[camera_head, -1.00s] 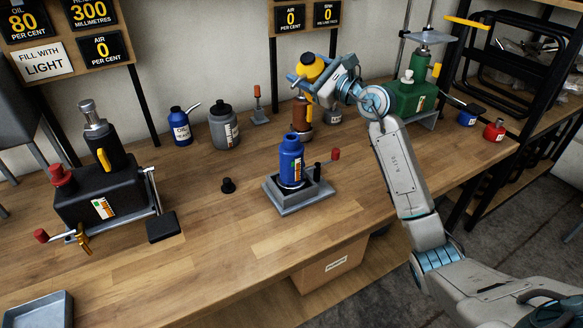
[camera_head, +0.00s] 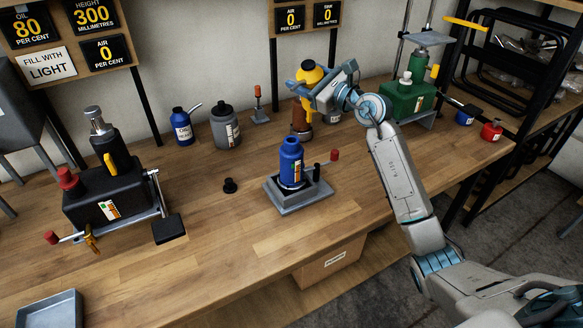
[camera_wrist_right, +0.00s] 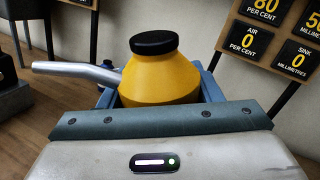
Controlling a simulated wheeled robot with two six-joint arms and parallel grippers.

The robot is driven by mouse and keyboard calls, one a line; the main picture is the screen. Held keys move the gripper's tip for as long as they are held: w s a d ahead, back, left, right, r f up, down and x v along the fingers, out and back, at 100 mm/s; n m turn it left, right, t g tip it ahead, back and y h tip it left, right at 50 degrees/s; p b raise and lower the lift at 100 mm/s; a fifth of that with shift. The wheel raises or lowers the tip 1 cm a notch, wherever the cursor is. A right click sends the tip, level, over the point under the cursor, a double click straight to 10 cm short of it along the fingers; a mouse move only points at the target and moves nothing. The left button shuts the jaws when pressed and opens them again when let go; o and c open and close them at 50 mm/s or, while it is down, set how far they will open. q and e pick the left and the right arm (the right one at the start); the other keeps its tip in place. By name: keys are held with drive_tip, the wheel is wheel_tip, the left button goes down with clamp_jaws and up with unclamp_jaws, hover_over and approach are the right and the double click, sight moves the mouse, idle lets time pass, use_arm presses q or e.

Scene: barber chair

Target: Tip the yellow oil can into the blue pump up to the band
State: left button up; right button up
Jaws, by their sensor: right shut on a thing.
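The yellow oil can (camera_head: 310,73) is in my right gripper (camera_head: 304,84), above the back part of the bench. In the right wrist view the can (camera_wrist_right: 162,78) looks upright, with a black cap and a grey spout pointing left; the gripper's blue jaws (camera_wrist_right: 212,88) are on both sides of it. The blue pump (camera_head: 291,165) stands upright in a grey tray base (camera_head: 300,197) at mid-bench, apart from the can and nearer the front. A coloured label is on its side. The oil level inside is not visible. My left gripper is not in view.
An orange-brown bottle (camera_head: 301,120) stands behind the pump. A blue can marked OIL HEAVY (camera_head: 182,128) and a grey can (camera_head: 224,127) stand to the left. A black jack (camera_head: 105,195) is at left, a green one (camera_head: 408,100) at right. A sign says "FILL WITH LIGHT" (camera_head: 43,59).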

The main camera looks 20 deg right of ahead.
drive_tip(key=shift+f+m+p, duration=0.1)
drive_tip(key=shift+m+p, duration=0.6)
drive_tip(key=shift+p, duration=0.3)
drive_tip(key=shift+f, duration=0.1)
drive_tip(key=shift+r+p, duration=2.1)
drive_tip(key=shift+r, duration=0.35)
